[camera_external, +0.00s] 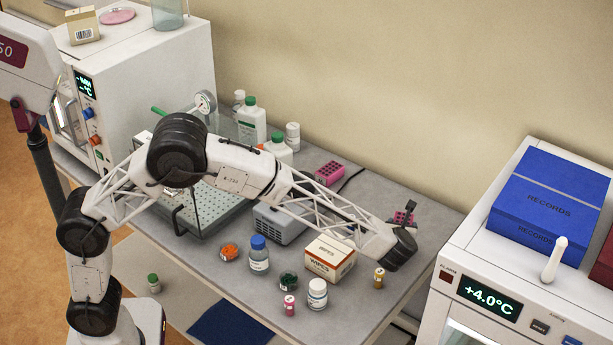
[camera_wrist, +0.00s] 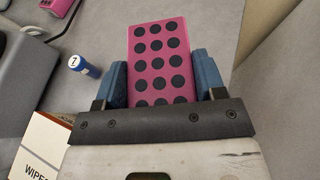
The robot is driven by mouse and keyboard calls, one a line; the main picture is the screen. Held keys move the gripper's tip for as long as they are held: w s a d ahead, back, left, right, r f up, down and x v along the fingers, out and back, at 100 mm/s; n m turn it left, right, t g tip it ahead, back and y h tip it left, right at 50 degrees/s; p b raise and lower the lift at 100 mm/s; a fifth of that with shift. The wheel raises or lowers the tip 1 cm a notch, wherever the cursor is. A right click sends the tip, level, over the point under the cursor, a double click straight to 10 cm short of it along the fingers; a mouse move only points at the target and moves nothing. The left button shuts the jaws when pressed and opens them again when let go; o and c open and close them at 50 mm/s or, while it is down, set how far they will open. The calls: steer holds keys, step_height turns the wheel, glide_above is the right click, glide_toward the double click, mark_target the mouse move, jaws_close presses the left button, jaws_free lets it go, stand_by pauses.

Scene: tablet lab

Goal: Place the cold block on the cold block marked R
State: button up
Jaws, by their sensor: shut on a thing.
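A magenta cold block (camera_wrist: 158,45) with rows of dark round wells is held between the two blue fingers of my gripper (camera_wrist: 162,78). In the external view the held block (camera_external: 402,217) shows small at the end of my arm, partly hidden by my gripper (camera_external: 407,212). A second magenta cold block (camera_external: 330,173) lies on the grey bench near the wall, behind and left of the held one. Part of a magenta block also shows at the top left of the wrist view (camera_wrist: 60,6). The letter R is not readable on either block.
A wipes box (camera_external: 330,259), a blue-capped bottle (camera_external: 259,255) and several small vials stand at the bench front. A grey device (camera_external: 281,225) sits left of the held block. A blue tube (camera_wrist: 84,66) lies near my gripper. White bottles (camera_external: 251,122) stand at the back.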

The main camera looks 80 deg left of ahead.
steer(key=shift+f, duration=0.1)
steer(key=shift+f, duration=2.35)
steer(key=shift+f, duration=0.1)
steer(key=o, duration=1.2)
steer(key=shift+f, duration=0.1)
steer(key=shift+c, duration=0.2)
steer(key=shift+r, duration=0.25)
steer(key=v, duration=1.2)
